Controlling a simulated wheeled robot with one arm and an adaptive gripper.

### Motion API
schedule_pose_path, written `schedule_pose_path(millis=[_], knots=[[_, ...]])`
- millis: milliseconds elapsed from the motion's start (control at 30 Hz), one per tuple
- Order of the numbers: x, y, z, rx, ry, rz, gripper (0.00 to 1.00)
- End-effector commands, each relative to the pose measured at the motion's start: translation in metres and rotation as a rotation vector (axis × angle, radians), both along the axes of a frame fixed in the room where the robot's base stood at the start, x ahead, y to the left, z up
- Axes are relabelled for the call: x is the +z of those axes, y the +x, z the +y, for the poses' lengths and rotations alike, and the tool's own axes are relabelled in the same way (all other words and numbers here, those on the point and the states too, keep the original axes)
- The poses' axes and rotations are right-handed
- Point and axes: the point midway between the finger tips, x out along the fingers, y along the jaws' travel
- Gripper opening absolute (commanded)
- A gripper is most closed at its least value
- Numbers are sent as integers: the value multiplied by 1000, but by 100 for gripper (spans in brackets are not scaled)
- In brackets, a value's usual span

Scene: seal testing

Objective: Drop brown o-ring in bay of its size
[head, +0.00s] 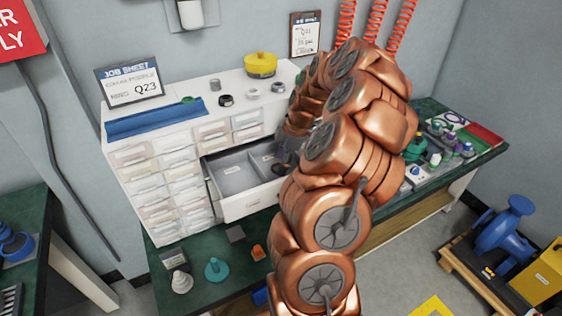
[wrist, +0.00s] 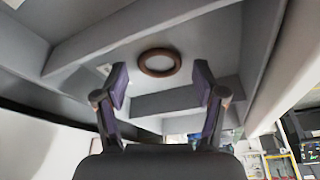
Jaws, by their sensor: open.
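The brown o-ring (wrist: 160,74) lies flat on the grey floor of one bay inside the open drawer. In the wrist view it shows between and beyond my two fingertips, apart from both. My gripper (wrist: 160,82) is open, with its purple-padded fingers spread and nothing between them. In the head view the open drawer (head: 258,208) sticks out of the white cabinet, with grey bays and dividers. My gripper (head: 287,152) is at the drawer's right part there, mostly hidden by my copper arm. The o-ring cannot be seen in the head view.
Drawer walls and dividers stand close around my fingers. The cabinet top (head: 185,135) holds a blue mat (head: 155,117), a yellow pot (head: 260,64), a job sheet (head: 133,85) marked Q23 and several small rings. Small parts stand on the green bench (head: 205,285) in front.

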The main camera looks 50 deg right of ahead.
Motion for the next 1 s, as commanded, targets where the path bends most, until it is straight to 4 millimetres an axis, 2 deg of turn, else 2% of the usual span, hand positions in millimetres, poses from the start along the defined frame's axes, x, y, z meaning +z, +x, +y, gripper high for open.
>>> schedule_pose_path(millis=[367,1000], knots=[[17,0,-1,-1,-1,-1,70],[106,-21,-24,-1,-2,-2,70]])
